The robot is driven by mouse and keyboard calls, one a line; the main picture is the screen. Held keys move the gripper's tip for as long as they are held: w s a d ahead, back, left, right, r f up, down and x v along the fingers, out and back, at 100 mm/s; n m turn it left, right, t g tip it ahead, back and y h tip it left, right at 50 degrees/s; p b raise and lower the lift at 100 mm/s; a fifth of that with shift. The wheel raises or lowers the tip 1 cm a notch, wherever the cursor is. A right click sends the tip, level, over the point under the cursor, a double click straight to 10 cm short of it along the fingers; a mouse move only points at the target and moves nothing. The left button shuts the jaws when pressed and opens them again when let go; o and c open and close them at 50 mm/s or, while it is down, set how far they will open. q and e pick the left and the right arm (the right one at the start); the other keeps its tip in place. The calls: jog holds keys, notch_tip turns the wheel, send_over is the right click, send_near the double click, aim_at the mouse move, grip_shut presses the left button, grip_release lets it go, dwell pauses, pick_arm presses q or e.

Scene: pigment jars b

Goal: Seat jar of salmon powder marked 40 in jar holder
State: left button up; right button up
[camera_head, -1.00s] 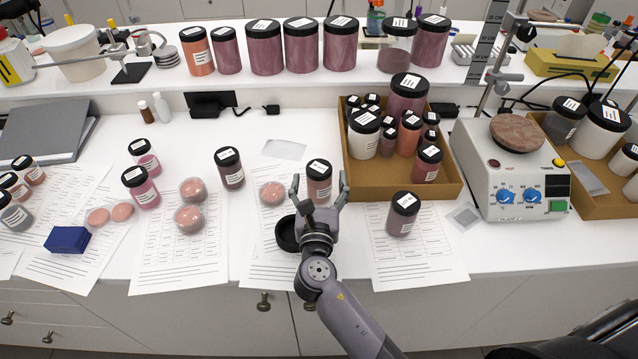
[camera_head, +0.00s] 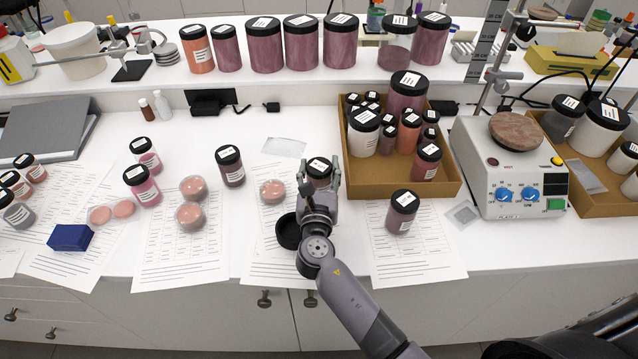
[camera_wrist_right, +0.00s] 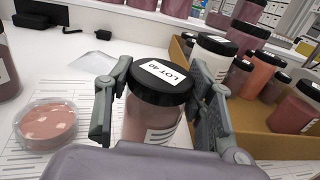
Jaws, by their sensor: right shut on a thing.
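The jar of salmon powder (camera_wrist_right: 152,118) has a black lid with a white label reading LOT-40. It stands upright between the fingers of my right gripper (camera_head: 319,176), which is shut on it. In the head view the jar's black lid (camera_head: 318,165) shows between the fingertips, and its body is mostly hidden. The jar holder, a black round cup (camera_head: 287,232), sits on a paper sheet just left of my right wrist, nearer the front edge than the jar. It looks empty, though my wrist covers part of it. My left gripper is not in view.
A clear dish of pink powder (camera_head: 272,191) lies left of the gripped jar. A dark jar (camera_head: 401,213) stands to the right. A cardboard tray of jars (camera_head: 450,187) is at the back right, beside a hotplate stirrer (camera_head: 508,175). Another dark-lidded jar (camera_head: 231,167) stands further left.

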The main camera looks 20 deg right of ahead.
grip_shut()
dwell(0.3)
jog(key=shift+r, duration=0.15)
